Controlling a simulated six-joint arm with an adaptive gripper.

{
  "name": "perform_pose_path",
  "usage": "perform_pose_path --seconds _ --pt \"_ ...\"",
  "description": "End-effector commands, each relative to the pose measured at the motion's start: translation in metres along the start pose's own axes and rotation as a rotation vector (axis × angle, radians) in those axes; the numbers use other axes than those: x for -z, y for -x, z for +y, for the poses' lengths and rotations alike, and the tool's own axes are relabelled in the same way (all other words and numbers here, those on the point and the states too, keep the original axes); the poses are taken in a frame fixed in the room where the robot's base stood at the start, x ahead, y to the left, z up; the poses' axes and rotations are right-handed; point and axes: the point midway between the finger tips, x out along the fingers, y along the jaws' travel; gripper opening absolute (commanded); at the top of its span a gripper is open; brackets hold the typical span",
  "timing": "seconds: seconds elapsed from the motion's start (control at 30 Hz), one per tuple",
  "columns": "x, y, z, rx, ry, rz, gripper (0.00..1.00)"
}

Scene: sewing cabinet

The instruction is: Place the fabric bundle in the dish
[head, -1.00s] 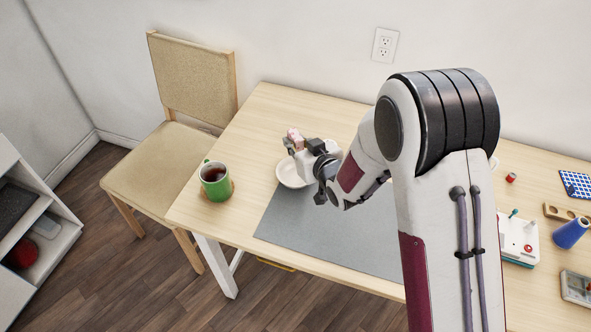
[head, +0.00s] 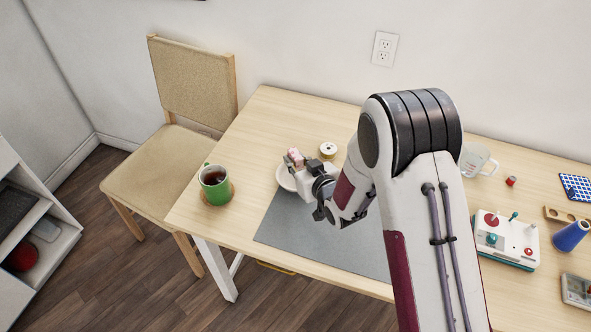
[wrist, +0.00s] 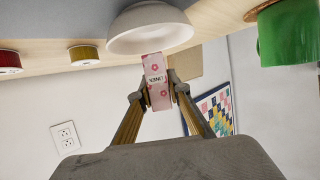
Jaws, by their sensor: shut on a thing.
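The fabric bundle (head: 294,154) is pink with a flower print and carries a pale label in the wrist view (wrist: 156,92). My gripper (head: 299,163) is shut on it, one fingertip on each side, also seen in the wrist view (wrist: 159,88). The white dish (head: 284,180) stands near the back left of the grey mat. The gripper and bundle are over or beside the dish and hide part of it. In the wrist view the bundle's far end overlaps the edge of the dish (wrist: 150,32); I cannot tell whether they touch.
A green mug (head: 218,190) of dark drink stands on a coaster left of the dish. A spool (head: 328,150) is behind it. The grey mat (head: 290,225) is clear in front. A measuring cup (head: 478,160) and a toy-like machine (head: 508,238) are at right.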

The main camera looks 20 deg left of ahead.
Motion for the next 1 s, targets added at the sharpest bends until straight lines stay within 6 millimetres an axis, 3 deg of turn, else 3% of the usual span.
perform_pose_path --seconds 0.27,0.67,1.0 --pt "-0.005 -0.002 0.000 0.000 0.000 -0.001 0.05" --pt "-0.036 -0.015 0.000 0.000 0.000 -0.001 0.05" --pt "-0.038 -0.016 0.000 0.000 0.000 0.001 0.05"
